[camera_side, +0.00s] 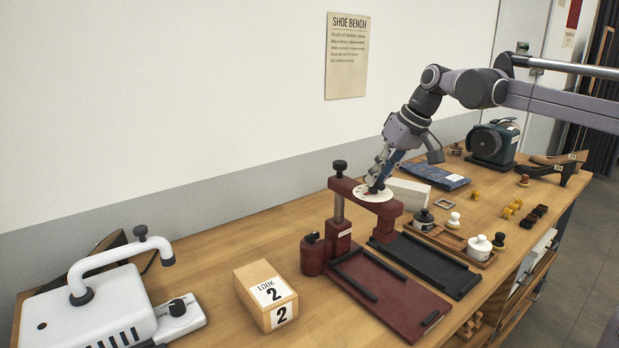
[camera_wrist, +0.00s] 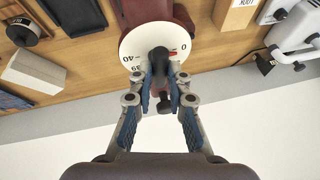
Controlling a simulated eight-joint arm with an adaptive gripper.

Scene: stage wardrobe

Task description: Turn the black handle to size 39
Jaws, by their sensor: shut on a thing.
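The white round dial (camera_side: 362,196) sits on top of a dark red press frame (camera_side: 345,187) in the side view. My gripper (camera_wrist: 163,73) is shut on the handle, one finger on each side. In the side view my gripper (camera_side: 376,183) comes down onto the dial and largely hides the handle.
A dark red board (camera_side: 385,295) and a black tray (camera_side: 430,262) lie in front of the press. A LOOK 2 block (camera_side: 265,290) and a white machine (camera_side: 90,310) stand to the left. A white box (camera_side: 408,194) stands close behind. The wall runs along the back.

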